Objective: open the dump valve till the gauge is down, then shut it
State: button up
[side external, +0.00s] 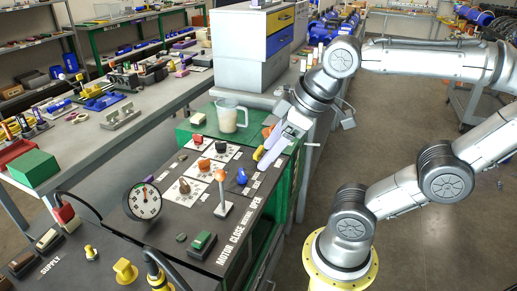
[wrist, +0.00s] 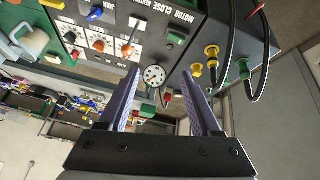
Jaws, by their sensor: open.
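The round white gauge (side external: 144,201) stands at the panel's left edge. It also shows between my fingers in the wrist view (wrist: 155,76). Its needle is too small to read surely. The dark control panel (side external: 176,230) carries orange knobs (side external: 204,164) on white plates, a blue knob (side external: 242,176) and an upright lever with an orange tip (side external: 221,190). I cannot tell which control is the dump valve. My gripper (side external: 268,155), with purple fingers, is above the panel's far right edge, near the blue knob. In the wrist view, my gripper (wrist: 160,88) is open with nothing between its fingers.
A clear jug (side external: 228,116) stands on a green surface behind the panel. A green rocker (side external: 203,242) sits near the panel's front. Yellow fittings (side external: 125,271) and hoses rise at the front left. A grey toolbox (side external: 245,65) stands at the back. Floor to the right is open.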

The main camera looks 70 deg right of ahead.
jog(key=o, duration=0.5)
jog(key=shift+n, duration=0.4)
jog(key=w+r, duration=0.1)
jog(key=w+d+r, duration=0.1)
jog(key=w, duration=0.1)
jog(key=w+r, duration=0.1)
jog(key=shift+w+d+r, duration=0.15)
jog(key=shift+d, duration=0.1)
jog(key=shift+c, duration=0.2)
jog(key=shift+g+h, duration=0.4)
jog(key=shift+g, duration=0.1)
jog(key=w+d, duration=0.1)
jog(key=w+d+r, duration=0.1)
jog(key=w, duration=0.1)
jog(key=w+d, duration=0.1)
jog(key=w, duration=0.1)
jog(key=shift+r, duration=0.35)
jog(key=w+d+g, duration=0.1)
jog(key=w+d, duration=0.4)
jog(key=m+g, duration=0.3)
jog(key=g, duration=0.1)
send_over(259, 150)
notch_tip(259, 150, down, 18)
jog(key=shift+y, duration=0.4)
notch_tip(259, 150, down, 14)
jog(key=shift+w+r, duration=0.1)
